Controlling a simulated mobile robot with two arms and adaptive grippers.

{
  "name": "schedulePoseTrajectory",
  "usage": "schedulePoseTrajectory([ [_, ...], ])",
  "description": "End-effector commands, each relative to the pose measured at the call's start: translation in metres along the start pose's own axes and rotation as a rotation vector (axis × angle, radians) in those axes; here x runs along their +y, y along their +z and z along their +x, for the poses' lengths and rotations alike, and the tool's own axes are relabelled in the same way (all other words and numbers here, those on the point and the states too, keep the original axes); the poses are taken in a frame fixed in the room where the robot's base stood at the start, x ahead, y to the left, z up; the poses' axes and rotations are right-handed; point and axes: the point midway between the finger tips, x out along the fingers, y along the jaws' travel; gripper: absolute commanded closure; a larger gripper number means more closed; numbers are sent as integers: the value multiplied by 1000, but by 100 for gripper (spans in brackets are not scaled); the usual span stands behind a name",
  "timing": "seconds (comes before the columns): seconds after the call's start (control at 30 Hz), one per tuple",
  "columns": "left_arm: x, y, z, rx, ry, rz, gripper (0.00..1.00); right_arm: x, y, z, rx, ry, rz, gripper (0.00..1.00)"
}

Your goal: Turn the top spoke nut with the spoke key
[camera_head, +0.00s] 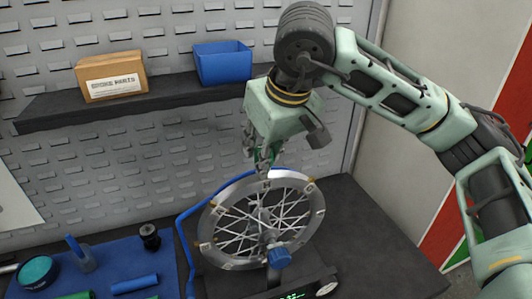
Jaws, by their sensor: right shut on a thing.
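The spoked wheel (207,225) stands tilted in a dark truing stand on the bench, its silver rim and spokes facing me. My right gripper (264,163) points down just above the top of the rim. It is shut on a small green thing, which looks like the spoke key (266,154); the fingers hide most of it. The top spoke nut is too small to make out, and I cannot tell whether the key touches it. My left gripper is not in view.
A blue mat (110,257) with tools, a teal round tin (36,272) and a black knob-like part (149,237) lies left. A shelf (180,97) behind holds a cardboard box (111,77) and a blue bin (222,65). Bare bench (375,240) lies right.

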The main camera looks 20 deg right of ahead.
Motion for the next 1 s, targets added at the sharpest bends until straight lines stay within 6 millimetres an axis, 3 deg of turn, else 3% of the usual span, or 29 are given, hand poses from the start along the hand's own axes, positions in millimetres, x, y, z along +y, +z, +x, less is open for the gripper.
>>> schedulePoseTrajectory([
  [1.0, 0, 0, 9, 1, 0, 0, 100, 0, 3, 8, 1, 0, 0, 100],
])
